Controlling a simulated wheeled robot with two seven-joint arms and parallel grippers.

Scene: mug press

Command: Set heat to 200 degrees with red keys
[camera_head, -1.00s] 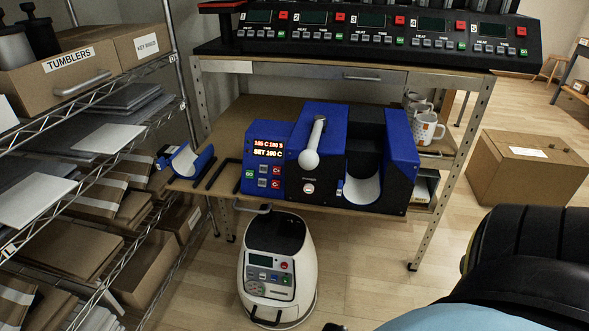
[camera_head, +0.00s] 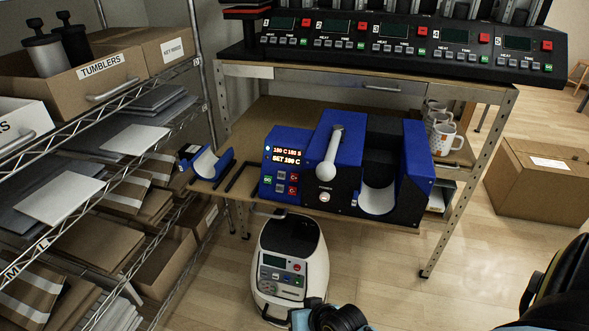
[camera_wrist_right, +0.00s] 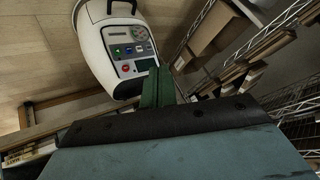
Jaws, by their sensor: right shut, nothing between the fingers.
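The blue and black mug press (camera_head: 345,165) stands on the bench's lower shelf. Its lit display (camera_head: 287,155) shows two lines; the lower seems to start with SET, but the digits are too small to read surely. Two red keys, an upper one (camera_head: 293,177) and a lower one (camera_head: 292,190), sit below the display, beside grey keys and a green GO key (camera_head: 268,180). My right gripper (camera_wrist_right: 157,84) shows in the right wrist view with its green fingers shut and empty, away from the press. My left gripper is not in view.
A white floor machine (camera_head: 290,262) with its own keypad stands below the shelf; in the right wrist view it lies just beyond my right fingers. A wire rack (camera_head: 150,85) stands at left, mugs (camera_head: 441,135) at right of the press. A multi-station press (camera_head: 400,45) is above.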

